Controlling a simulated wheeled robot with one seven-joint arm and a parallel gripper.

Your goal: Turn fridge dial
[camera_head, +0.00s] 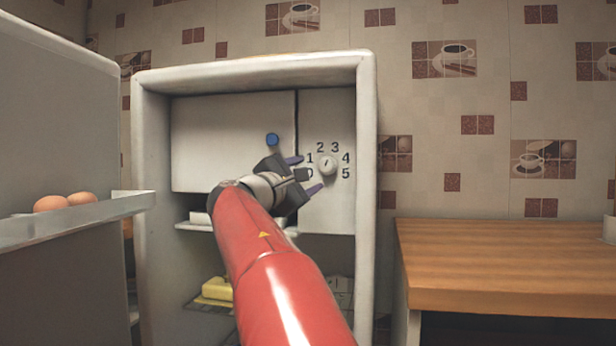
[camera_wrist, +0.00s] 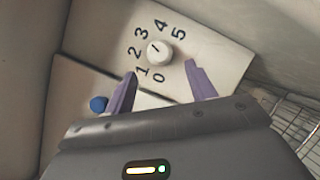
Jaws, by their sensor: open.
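The fridge dial (camera_head: 325,160) is a round white knob on a white panel inside the open fridge, ringed by the numbers 0 to 5. Its pointer mark aims up and slightly right, toward the 3 in the head view. In the wrist view the dial (camera_wrist: 159,53) sits ahead of and between my fingers, with a gap to both. My gripper (camera_head: 304,175) is open and empty, close to the panel and just left of and below the dial in the head view. Its purple fingers (camera_wrist: 160,88) also show in the wrist view.
A blue knob (camera_head: 272,139) is on the inner compartment door, left of the panel. The open fridge door (camera_head: 60,110) with eggs (camera_head: 65,201) in its shelf stands left. Butter (camera_head: 217,289) lies on a lower shelf. A wooden counter (camera_head: 500,262) stands right.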

